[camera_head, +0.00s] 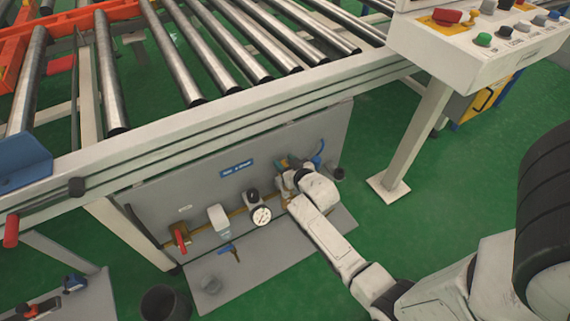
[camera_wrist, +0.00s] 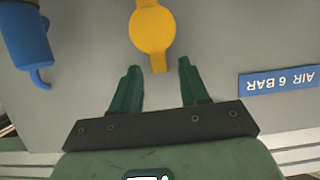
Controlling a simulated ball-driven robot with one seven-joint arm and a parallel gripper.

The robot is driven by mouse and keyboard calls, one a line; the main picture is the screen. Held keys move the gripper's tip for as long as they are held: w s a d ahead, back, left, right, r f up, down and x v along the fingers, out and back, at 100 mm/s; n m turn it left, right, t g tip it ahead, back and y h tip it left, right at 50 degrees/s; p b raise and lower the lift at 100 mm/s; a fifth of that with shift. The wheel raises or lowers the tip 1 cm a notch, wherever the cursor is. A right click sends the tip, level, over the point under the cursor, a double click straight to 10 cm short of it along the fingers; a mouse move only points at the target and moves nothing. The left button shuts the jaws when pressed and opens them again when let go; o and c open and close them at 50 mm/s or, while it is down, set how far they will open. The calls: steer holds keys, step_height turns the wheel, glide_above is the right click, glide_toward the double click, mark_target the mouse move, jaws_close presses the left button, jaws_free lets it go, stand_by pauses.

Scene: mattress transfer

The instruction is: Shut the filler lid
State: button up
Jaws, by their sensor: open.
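A yellow round part with short straight tabs (camera_wrist: 151,30) lies in front of the grey panel in the wrist view; I cannot tell for sure that it is the filler lid. My gripper (camera_wrist: 158,66) is open, with its two dark green fingers apart. The lower yellow tab reaches toward the gap between the fingertips, and nothing is clamped. In the head view my gripper (camera_head: 287,164) is at the right part of the panel (camera_head: 300,128), and my wrist hides much of what is there.
A blue cylinder with a hooked end (camera_wrist: 27,40) is left of my fingers. A blue label (camera_wrist: 279,81) is on the right.

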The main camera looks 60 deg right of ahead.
steer(key=shift+w+d+f, duration=0.1)
steer(key=shift+w, duration=0.1)
steer(key=shift+c, duration=0.4)
jaws_close()
